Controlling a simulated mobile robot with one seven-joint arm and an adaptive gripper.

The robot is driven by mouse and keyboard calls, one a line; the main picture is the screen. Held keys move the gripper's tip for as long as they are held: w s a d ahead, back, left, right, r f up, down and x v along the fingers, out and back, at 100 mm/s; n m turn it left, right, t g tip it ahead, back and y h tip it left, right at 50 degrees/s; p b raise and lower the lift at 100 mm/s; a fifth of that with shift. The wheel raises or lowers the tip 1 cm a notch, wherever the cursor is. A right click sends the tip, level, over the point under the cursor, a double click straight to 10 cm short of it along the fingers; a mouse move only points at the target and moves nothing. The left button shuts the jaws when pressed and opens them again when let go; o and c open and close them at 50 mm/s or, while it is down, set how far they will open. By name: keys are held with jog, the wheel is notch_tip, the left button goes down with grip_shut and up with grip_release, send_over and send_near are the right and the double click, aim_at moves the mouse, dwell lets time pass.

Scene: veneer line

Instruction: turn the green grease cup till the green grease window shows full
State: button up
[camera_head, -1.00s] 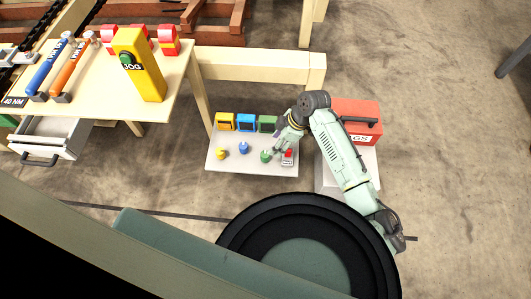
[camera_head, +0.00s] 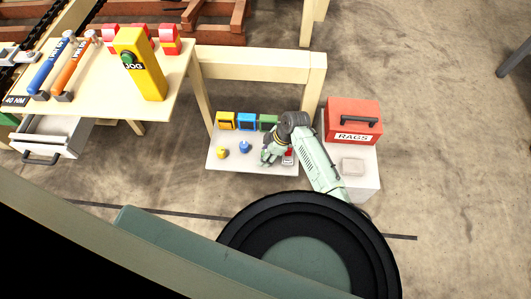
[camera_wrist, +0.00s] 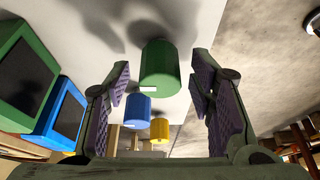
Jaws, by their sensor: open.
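The green grease cup (camera_wrist: 160,66) stands between the two open fingers of my gripper (camera_wrist: 160,95) in the wrist view, with a gap on both sides. A pale mark shows at its lower edge. In the head view my gripper (camera_head: 268,157) is over the right part of the white panel and hides the green cup. The green grease window (camera_head: 268,122) is behind the cup in the head view, partly covered by my arm. In the wrist view the green window (camera_wrist: 25,72) is at the left with a dark face; I cannot read its level.
The blue cup (camera_wrist: 138,109) and yellow cup (camera_wrist: 160,129) stand beyond the green one. Blue (camera_head: 246,121) and yellow (camera_head: 225,120) windows sit on the white panel (camera_head: 225,165). A red item (camera_head: 288,156) is close right of my gripper. A red RAGS box (camera_head: 353,120) stands further right.

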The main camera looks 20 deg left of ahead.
jog(key=shift+c, duration=0.5)
jog(key=c, duration=1.1)
jog(key=shift+o, duration=0.2)
jog(key=shift+m, duration=0.4)
jog(key=shift+r+m+t+p, duration=0.1)
jog(key=shift+m+t+p, duration=0.55)
jog(key=shift+m, duration=0.55)
jog(key=shift+m+t+p, duration=0.45)
jog(key=shift+m+p, duration=0.15)
jog(key=shift+m, duration=0.7)
jog(key=o, duration=1.2)
jog(key=shift+c, duration=0.2)
